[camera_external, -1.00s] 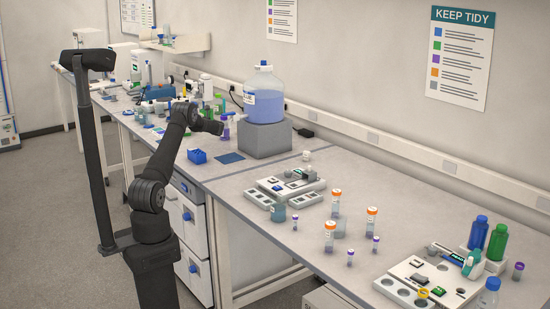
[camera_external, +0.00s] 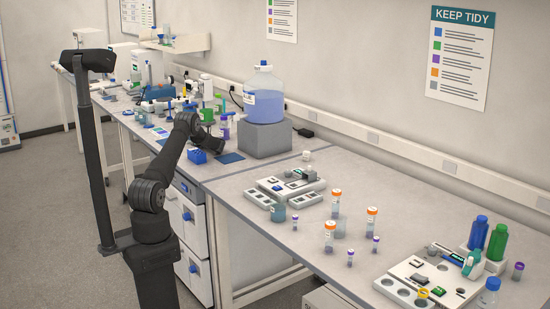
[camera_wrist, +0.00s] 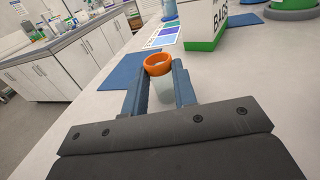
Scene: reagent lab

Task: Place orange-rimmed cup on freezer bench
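The orange-rimmed cup (camera_wrist: 158,64) shows in the wrist view, with a bright orange ring and a pale, translucent body. It sits between the two blue-grey fingers of my gripper (camera_wrist: 161,90), which close against its sides. In the external view my gripper (camera_external: 219,150) is low over the far bench (camera_external: 272,163), near its front part, beside the blue tube rack. The cup cannot be made out there. I cannot tell whether the cup's base touches the bench, as its lower part is hidden by my gripper.
A blue mat (camera_external: 231,158) and blue rack (camera_external: 197,156) lie close to my gripper. A large carboy (camera_external: 264,95) stands on a grey block (camera_external: 265,140) behind. The wrist view shows a green-and-white BAGS box (camera_wrist: 205,25). The near bench holds orange-capped tubes (camera_external: 330,236).

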